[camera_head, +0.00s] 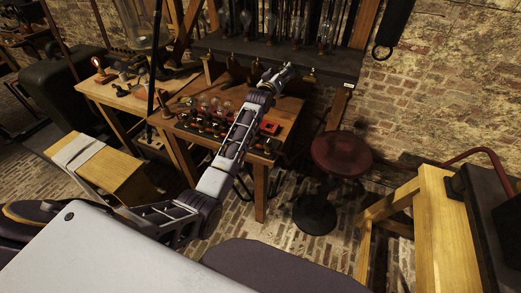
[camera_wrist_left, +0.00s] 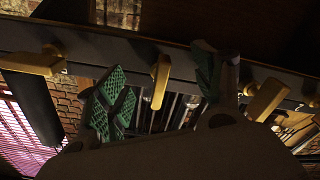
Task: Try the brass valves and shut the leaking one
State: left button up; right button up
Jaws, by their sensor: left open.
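Several brass valves hang in a row along the front of a dark shelf. In the left wrist view they are a left valve (camera_wrist_left: 33,63), a middle valve (camera_wrist_left: 160,82) and a right valve (camera_wrist_left: 267,99), with part of another at the right edge. My left gripper (camera_head: 285,74) is at the shelf edge in the head view. In the wrist view its green-padded fingers (camera_wrist_left: 160,90) are open, with the middle valve between them; I cannot tell whether they touch it. Small bright specks show by the left and right valves; I cannot tell whether they are drops. My right gripper is not in view.
The dark shelf (camera_head: 345,63) carries glass jars (camera_head: 326,33). Below it stands a wooden table (camera_head: 287,109) with bulbs and a red-and-black apparatus. A red-topped stool (camera_head: 341,152) stands right of it, and a wooden bench (camera_head: 440,230) further right. Brick floor lies open between them.

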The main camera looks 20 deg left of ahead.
pick_arm(q)
jog(key=m+b, duration=0.1)
jog(key=m, duration=0.4)
jog(key=shift+m+b, duration=0.3)
jog(key=shift+b, duration=0.05)
jog(key=shift+s+b, duration=0.55)
jog(key=shift+s, duration=6.3)
jog(key=shift+s+d+f+g, duration=0.15)
jog(key=shift+s+f+g, duration=1.3)
jog(key=shift+f, duration=1.85)
jog(key=shift+s+d+f+g, duration=0.15)
jog(key=shift+s+f+g, duration=0.45)
jog(key=shift+s+f, duration=2.15)
jog(key=shift+s+d+f+g, duration=0.15)
jog(key=shift+s+f+g, duration=1)
jog(key=shift+f, duration=2.7)
jog(key=shift+s, duration=0.1)
